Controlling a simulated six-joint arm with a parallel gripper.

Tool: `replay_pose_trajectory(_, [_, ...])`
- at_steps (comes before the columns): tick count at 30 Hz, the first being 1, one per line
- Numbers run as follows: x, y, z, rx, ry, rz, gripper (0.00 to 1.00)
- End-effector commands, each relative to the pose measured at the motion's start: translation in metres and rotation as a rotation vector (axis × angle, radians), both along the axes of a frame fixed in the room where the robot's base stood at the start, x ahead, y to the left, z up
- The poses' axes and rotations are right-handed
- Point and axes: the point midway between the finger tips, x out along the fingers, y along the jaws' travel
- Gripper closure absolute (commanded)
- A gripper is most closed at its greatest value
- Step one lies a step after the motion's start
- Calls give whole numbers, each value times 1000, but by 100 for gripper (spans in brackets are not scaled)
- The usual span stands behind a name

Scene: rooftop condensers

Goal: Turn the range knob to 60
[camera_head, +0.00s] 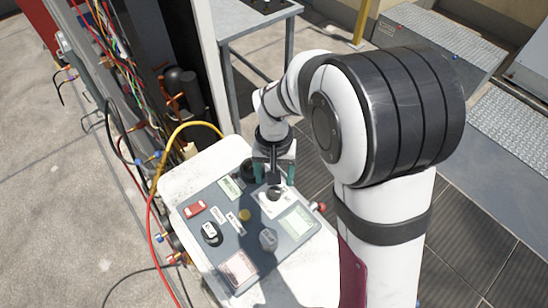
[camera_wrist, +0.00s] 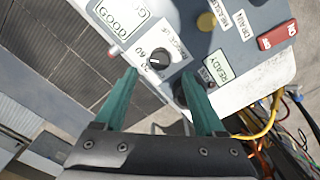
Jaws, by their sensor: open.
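The range knob (camera_wrist: 158,60) is a small round black knob with a white mark, on a white plate of the control panel. In the wrist view the printed numbers 60 and 20 are at its left; the mark lies roughly toward that side, but its exact reading cannot be told. The knob (camera_head: 273,194) also shows in the head view, just below the fingertips. My gripper (camera_head: 274,181) is open, its two green fingers pointing down at the panel. In the wrist view my gripper (camera_wrist: 160,75) has one fingertip on each side of the knob, apart from it and empty.
The panel (camera_head: 222,244) also carries a red switch (camera_head: 195,208), a yellow button (camera_head: 244,214), a black-and-white switch (camera_head: 210,232), a grey knob (camera_head: 268,239) and a GOOD display (camera_head: 297,222). A yellow hose (camera_head: 185,126) and cables run along its left side.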

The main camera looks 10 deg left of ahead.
Motion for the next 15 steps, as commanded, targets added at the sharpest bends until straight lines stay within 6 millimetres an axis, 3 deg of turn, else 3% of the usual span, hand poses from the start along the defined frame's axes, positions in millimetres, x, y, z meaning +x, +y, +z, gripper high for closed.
replay_pose_trajectory(3, [1, 0, 40, 3, -7, -1, 28])
replay_pose_trajectory(7, [1, 0, 73, 3, -4, -1, 28])
replay_pose_trajectory(11, [0, 0, 92, 1, -3, -1, 28])
replay_pose_trajectory(15, [0, 0, 97, 0, 0, 0, 28])
